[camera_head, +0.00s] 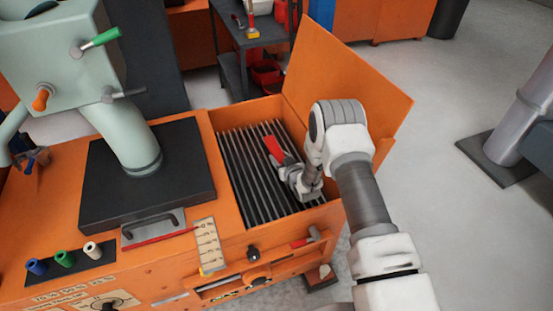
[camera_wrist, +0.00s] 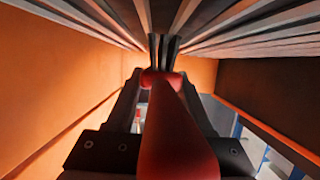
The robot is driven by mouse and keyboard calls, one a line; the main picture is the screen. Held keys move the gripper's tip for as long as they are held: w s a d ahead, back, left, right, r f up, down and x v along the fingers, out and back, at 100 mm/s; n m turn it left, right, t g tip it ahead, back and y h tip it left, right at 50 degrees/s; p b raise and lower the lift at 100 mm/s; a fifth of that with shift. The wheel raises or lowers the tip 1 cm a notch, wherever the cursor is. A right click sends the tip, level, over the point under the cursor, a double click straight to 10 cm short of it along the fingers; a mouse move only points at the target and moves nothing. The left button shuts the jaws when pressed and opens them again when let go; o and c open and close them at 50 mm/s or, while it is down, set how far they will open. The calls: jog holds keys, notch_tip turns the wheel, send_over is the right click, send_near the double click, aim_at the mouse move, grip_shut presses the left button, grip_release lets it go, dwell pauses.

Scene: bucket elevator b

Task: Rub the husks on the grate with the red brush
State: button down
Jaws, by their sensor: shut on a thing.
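The red brush (camera_head: 273,146) is in my gripper (camera_head: 284,166), over the grate. In the wrist view my gripper (camera_wrist: 162,78) has a finger on each side of the brush's red handle (camera_wrist: 178,130), and dark bristles (camera_wrist: 163,47) point at the bars. The grate (camera_head: 236,164) is a row of dark parallel bars inside the open orange box; its bars (camera_wrist: 220,25) run across the top of the wrist view. Whether the bristles touch the bars I cannot tell. I cannot make out any husks; my arm and gripper cover part of the grate.
An orange lid (camera_head: 340,85) stands open behind the box, close to my arm. A pale green pipe (camera_head: 135,140) rises from a black plate (camera_head: 185,165) on the left. A dark shelf (camera_head: 250,40) stands behind.

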jog(key=shift+w+d, duration=0.35)
jog(key=shift+d, duration=0.4)
jog(key=shift+w+d, duration=0.35)
jog(key=shift+d, duration=0.35)
jog(key=shift+w+a+f, duration=0.1)
jog(key=shift+w+a, duration=0.25)
jog(key=shift+w, duration=0.25)
jog(key=shift+s+a, duration=1.05)
jog(key=shift+a, duration=1.15)
jog(key=shift+s+a, duration=1.05)
jog(key=shift+a, duration=1.1)
jog(key=shift+s+a, duration=1.05)
jog(key=shift+a, duration=1.15)
jog(key=shift+w+a, duration=0.25)
jog(key=shift+w, duration=0.4)
jog(key=shift+w+d, duration=0.55)
jog(key=shift+d, duration=0.55)
jog(key=shift+w+d, duration=0.55)
jog(key=shift+d, duration=0.6)
jog(key=shift+w+d, duration=0.55)
jog(key=shift+d, duration=0.55)
jog(key=shift+w+d, duration=0.5)
jog(key=shift+d, duration=0.55)
jog(key=shift+w+d, duration=0.5)
jog(key=shift+d, duration=0.6)
jog(key=shift+w+d, duration=0.5)
jog(key=shift+d, duration=0.55)
notch_tip(320, 180, up, 6)
jog(key=p, duration=0.3)
